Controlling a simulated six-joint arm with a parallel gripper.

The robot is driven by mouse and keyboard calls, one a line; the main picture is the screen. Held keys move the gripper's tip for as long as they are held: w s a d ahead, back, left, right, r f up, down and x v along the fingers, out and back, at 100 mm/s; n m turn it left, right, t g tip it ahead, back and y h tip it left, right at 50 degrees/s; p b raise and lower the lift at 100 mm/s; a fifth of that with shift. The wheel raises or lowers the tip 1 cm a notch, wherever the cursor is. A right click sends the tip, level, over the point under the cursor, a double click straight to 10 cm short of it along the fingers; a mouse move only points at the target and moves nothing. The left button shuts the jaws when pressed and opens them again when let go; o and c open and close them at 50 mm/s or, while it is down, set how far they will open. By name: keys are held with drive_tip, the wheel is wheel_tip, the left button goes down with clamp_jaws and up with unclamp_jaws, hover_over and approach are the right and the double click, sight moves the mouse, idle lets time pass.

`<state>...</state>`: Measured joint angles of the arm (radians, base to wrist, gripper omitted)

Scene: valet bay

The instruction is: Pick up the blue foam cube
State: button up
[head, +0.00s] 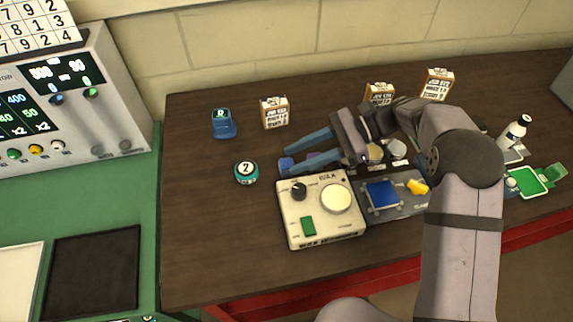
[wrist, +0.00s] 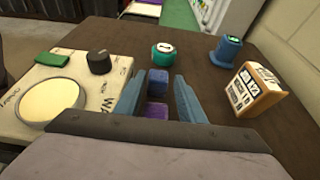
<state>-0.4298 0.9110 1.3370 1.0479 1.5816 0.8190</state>
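A small blue cube (head: 286,164) lies on the dark brown table, left of a purple cube (head: 315,157). In the wrist view the blue cube (wrist: 158,82) is between my fingertips, with a gap on each side. The purple cube (wrist: 156,113) sits closer to my palm, also between the fingers. My gripper (head: 289,161) is open, its two blue fingers spread around the cubes and low over the table. It also shows in the wrist view (wrist: 159,75). The lower finger partly hides the cubes in the head view.
A cream box with knob and dial (head: 319,215) stands close in front of the fingers. A teal round piece (head: 246,171) is left of the blue cube. A blue holder (head: 223,123) and white-orange block (head: 274,112) stand behind. The table's left front is clear.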

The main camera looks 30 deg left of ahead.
sight(286, 163)
drive_tip(key=p+x, duration=0.1)
drive_tip(key=x, duration=0.3)
drive_tip(key=shift+s+r+p, duration=0.15)
drive_tip(key=shift+s+p, duration=0.05)
drive_tip(key=shift+p, duration=0.15)
drive_tip(key=shift+s+a+f, duration=0.25)
drive_tip(key=shift+a+f, duration=0.05)
drive_tip(key=c, duration=0.8)
